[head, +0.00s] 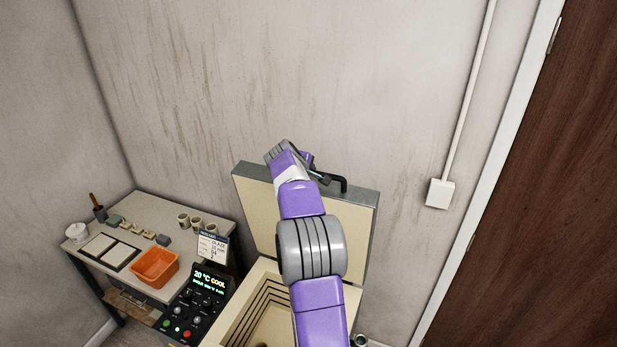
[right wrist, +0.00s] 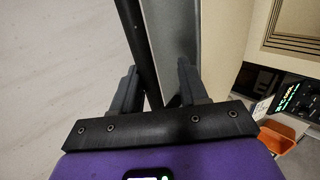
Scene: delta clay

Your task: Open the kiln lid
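The kiln (head: 237,318) stands at the bottom centre of the head view, its stepped cream chamber partly uncovered. Its lid (head: 256,208) stands raised, nearly upright, at the back, cream inside with a grey metal rim. A black bar handle (head: 341,181) sticks out at the lid's top edge. My right gripper (head: 316,176) is at the top of the lid beside the handle; my purple arm hides part of lid and chamber. In the right wrist view the fingers (right wrist: 156,85) are spread apart, with a dark bar and the grey lid edge (right wrist: 172,40) behind or between them. My left gripper is out of view.
A side table (head: 152,204) at left holds an orange bin (head: 154,268), cups (head: 196,222), tiles and small blocks. A control panel (head: 195,305) reading "20 °C COOL" stands at the kiln's left. The wall is close behind; a brown door (head: 520,190) is at right.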

